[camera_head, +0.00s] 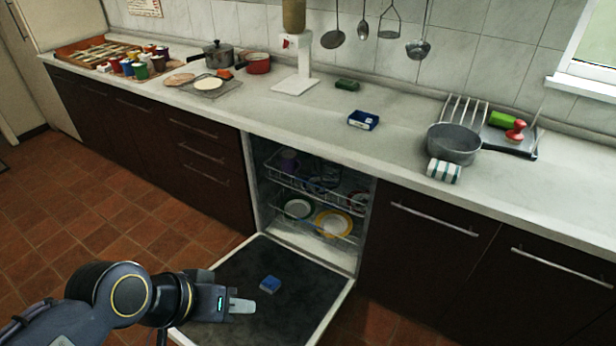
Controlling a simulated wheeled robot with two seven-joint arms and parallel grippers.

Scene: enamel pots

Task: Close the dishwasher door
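The dishwasher (262,195) stands open under the counter. Its door (295,301) is folded down, roughly level, with a dark inner face and a light rim. A small blue block (269,285) lies on the inner face of the door. Two wire racks (318,188) with plates and cups sit inside the cavity. My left gripper (243,306) is over the near left part of the door, pointing right, with a pale finger showing. I cannot tell whether it touches the door or how far its fingers are apart. My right gripper is not in view.
Dark cabinets (425,245) flank the dishwasher. The tiled floor (120,215) left of the door is clear.

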